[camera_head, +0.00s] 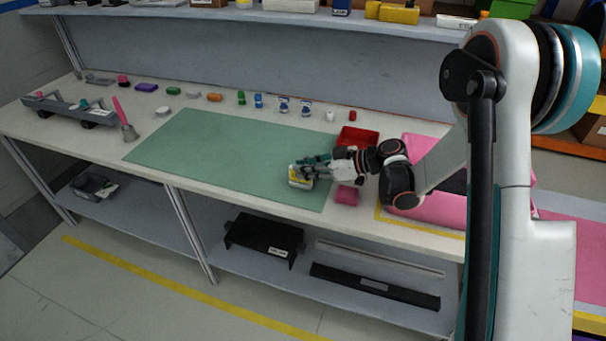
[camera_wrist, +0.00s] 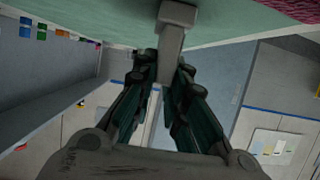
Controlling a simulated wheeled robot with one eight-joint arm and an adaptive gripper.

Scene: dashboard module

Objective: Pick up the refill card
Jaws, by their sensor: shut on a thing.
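My gripper (camera_head: 315,168) is over the front right part of the green mat (camera_head: 220,150). It is shut on a small pale thing with a yellow patch (camera_head: 300,182), which I take to be the refill card. In the wrist view, my gripper's dark fingers (camera_wrist: 165,68) close around a grey piece (camera_wrist: 174,38) that shows narrow, nearly edge-on. The fingers hide part of it. I cannot tell whether it touches the mat.
A red tray (camera_head: 357,138) and a pink block (camera_head: 346,195) lie right of the mat. Several small coloured parts line the back of the table. A grey rack (camera_head: 68,108) stands at left. Much of the mat is clear.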

